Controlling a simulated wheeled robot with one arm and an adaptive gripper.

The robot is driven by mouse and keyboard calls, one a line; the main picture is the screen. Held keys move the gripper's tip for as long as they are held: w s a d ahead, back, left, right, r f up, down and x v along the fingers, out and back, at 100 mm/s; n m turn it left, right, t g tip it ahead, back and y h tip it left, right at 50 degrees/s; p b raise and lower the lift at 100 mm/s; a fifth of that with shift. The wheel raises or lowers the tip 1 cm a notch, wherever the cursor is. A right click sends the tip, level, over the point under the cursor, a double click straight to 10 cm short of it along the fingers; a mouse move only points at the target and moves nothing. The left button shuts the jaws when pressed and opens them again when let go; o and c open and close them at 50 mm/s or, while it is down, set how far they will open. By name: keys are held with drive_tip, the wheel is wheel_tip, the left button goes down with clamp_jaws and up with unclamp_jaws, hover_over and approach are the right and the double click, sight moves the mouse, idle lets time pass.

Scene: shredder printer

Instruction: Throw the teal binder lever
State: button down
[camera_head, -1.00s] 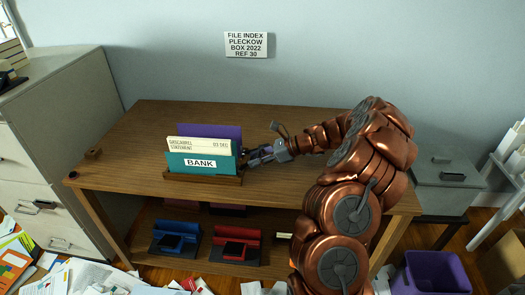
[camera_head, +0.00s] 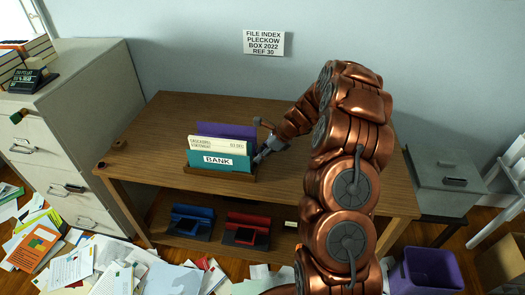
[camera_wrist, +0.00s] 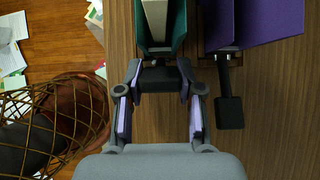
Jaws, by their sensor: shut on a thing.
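My gripper (camera_wrist: 160,72) is shut on this lever, a finger on each side. In the head view my gripper (camera_head: 264,154) is at the right end of the holder, partly hidden by my arm. A purple binder (camera_wrist: 255,25) stands beside the teal one, with its own dark lever (camera_wrist: 229,105) hanging free right of my gripper.
A grey filing cabinet (camera_head: 75,105) stands left of the desk. Blue (camera_head: 190,222) and red (camera_head: 247,230) devices sit on the lower shelf. Papers litter the floor. A purple bin (camera_head: 430,270) stands at right.

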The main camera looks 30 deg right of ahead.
idle(0.4)
drive_tip(key=c, duration=0.7)
unclamp_jaws()
drive_tip(key=v, duration=1.2)
drive_tip(key=shift+c, duration=0.4)
